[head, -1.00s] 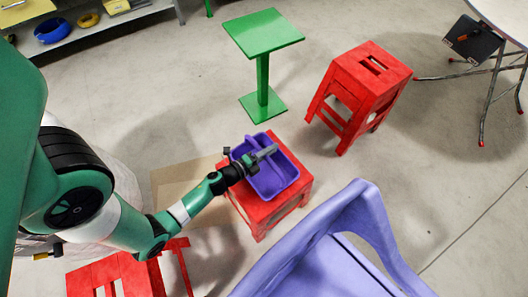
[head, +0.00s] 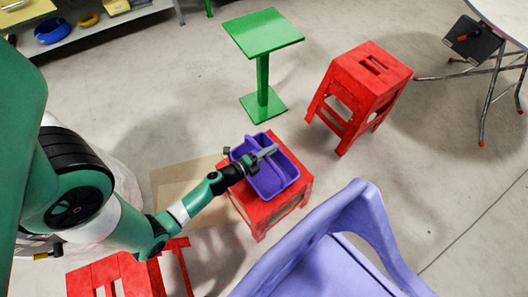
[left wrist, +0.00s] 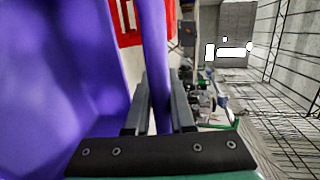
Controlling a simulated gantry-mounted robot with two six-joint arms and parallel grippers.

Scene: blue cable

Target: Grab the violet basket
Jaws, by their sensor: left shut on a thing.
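The violet basket (head: 275,181) sits on a low red stool (head: 262,214) in the middle of the head view. It has a divider or handle bar across its middle. My left gripper (head: 264,153) is at the basket's upper side, over its middle. In the left wrist view the two fingers (left wrist: 158,105) stand on either side of a violet bar (left wrist: 154,50), shut on it. The basket's wall (left wrist: 60,80) fills the left of that view. My right gripper is not in view.
A taller red stool (head: 364,88) and a green pedestal table (head: 263,34) stand behind. A lilac chair (head: 330,262) is close in front at the right. Another red stool (head: 110,276) is at lower left. Grey floor lies between them.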

